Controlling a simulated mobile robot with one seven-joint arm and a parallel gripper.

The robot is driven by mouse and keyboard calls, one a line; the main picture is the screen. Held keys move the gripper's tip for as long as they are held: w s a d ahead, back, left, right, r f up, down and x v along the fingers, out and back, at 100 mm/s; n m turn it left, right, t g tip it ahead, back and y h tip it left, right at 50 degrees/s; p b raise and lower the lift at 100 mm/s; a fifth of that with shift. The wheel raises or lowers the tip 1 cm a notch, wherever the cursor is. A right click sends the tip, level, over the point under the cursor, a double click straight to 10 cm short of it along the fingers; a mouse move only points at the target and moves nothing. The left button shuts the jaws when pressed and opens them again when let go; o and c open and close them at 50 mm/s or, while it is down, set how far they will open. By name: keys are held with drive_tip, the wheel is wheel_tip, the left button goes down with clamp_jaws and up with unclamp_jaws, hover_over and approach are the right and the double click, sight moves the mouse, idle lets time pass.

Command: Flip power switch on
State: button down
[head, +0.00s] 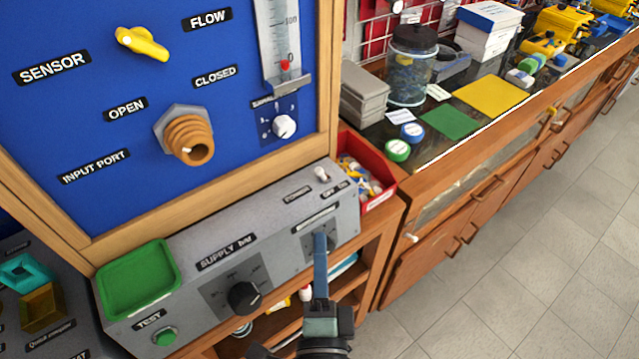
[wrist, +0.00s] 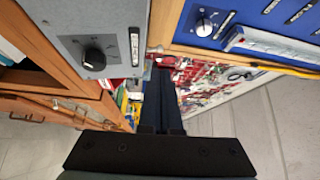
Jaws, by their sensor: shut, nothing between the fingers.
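The power switch (head: 322,174) is a small pale toggle on top of the grey supply box (head: 215,242), near its right end. Labels reading OFF and ON sit just in front of it; I cannot tell which way the lever leans. My gripper (head: 319,238) is shut and empty, its blue fingers upright in front of the box's front face, below and apart from the switch. The fingers hide part of a front control there. In the wrist view my gripper (wrist: 160,72) points past the box's black knob (wrist: 94,57); I cannot make out the switch.
A red bin (head: 378,196) of small parts stands right behind the switch end of the box. The blue panel (head: 90,120) in its wooden frame rises behind the box. A green tray (head: 139,277) and the supply knob (head: 244,296) lie left. Open floor is at right.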

drive_tip(key=p, duration=0.3)
approach(319, 175)
drive_tip(key=w, duration=0.5)
drive_tip(key=shift+w+r, duration=0.1)
drive_tip(key=shift+r, duration=0.2)
drive_tip(key=shift+w+f, duration=0.1)
drive_tip(key=shift+w, duration=0.7)
